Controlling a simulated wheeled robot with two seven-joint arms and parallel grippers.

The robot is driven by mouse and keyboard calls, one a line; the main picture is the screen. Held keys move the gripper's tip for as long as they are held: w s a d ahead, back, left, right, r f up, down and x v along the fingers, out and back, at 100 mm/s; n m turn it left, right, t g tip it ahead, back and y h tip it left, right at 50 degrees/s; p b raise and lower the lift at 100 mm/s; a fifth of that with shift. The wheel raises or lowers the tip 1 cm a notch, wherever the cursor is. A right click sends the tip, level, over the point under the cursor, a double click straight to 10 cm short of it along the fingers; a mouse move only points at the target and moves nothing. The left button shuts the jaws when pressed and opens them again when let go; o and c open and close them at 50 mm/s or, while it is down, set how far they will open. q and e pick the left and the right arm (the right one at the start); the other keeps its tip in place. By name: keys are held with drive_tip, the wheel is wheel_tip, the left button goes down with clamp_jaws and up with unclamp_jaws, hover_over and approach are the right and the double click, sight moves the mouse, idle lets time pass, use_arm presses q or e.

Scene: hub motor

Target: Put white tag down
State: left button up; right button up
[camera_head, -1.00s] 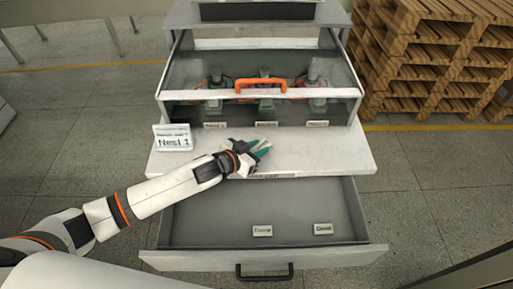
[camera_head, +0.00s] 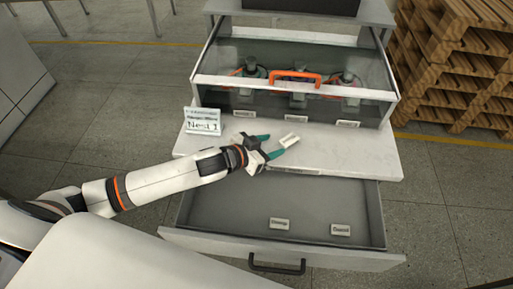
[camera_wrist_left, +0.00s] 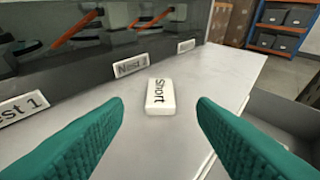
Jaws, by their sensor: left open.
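A white tag (camera_head: 289,140) lies on the pale work shelf (camera_head: 375,160). In the left wrist view the white tag (camera_wrist_left: 160,97) reads "Short" and lies flat beyond the fingertips. My left gripper (camera_head: 268,146) is open, with its green fingers just to the left of the tag in the head view. In the left wrist view my left gripper (camera_wrist_left: 162,112) has its fingers wide apart, with nothing between them touching. My right gripper is not in view.
A glass-fronted case with an orange handle (camera_head: 297,75) stands behind the shelf. Below, an open drawer (camera_head: 300,238) holds two small labels. Wooden pallets (camera_head: 455,70) stand at the right.

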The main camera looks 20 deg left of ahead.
use_arm(q)
drive_tip(key=v, duration=0.6)
drive_tip(key=shift+s+f, duration=0.1)
drive_tip(key=shift+s, duration=0.05)
idle(0.3)
